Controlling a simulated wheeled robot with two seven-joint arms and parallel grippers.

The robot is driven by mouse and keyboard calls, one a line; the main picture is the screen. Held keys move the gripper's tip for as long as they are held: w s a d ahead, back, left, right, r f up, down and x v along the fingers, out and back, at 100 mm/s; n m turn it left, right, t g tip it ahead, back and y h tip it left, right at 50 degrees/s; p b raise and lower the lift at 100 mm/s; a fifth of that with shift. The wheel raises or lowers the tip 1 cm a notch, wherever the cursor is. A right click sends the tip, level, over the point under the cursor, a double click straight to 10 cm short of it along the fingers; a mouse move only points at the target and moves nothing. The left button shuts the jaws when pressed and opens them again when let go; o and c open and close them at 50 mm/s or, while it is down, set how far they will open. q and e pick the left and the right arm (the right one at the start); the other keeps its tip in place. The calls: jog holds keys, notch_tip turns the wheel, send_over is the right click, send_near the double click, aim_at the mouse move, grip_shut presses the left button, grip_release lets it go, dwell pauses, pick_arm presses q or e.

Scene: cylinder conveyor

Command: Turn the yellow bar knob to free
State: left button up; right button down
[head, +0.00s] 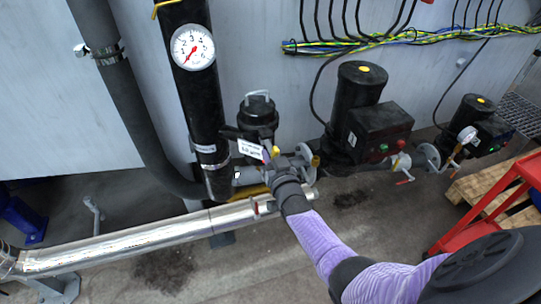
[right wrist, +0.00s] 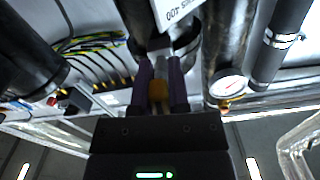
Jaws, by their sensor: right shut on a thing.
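The yellow bar knob (right wrist: 157,91) shows between the two dark fingers of my right gripper (right wrist: 161,88) in the right wrist view. The gripper is shut on it. In the head view the knob (head: 275,152) is a small yellow spot just beside a white label, below a black cylinder with a wire handle. My right gripper (head: 272,158) reaches it from the lower right, and its body hides part of the valve behind. The knob's exact turn angle cannot be told. My left gripper is not in view.
A black vertical pipe with a pressure gauge (head: 193,47) stands left of the valve. A silver pipe (head: 130,239) runs low in front. Black pumps (head: 362,85) with grey valves stand to the right. A red cart (head: 490,205) is at the right edge.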

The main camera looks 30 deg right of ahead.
jog(key=shift+f, duration=0.1)
dwell(0.4)
jog(key=c, duration=0.6)
grip_release()
jog(key=shift+s, duration=0.25)
jog(key=p+v, duration=0.4)
jog(key=v, duration=0.5)
jog(key=shift+s+a, duration=0.15)
jog(key=shift+s, duration=0.05)
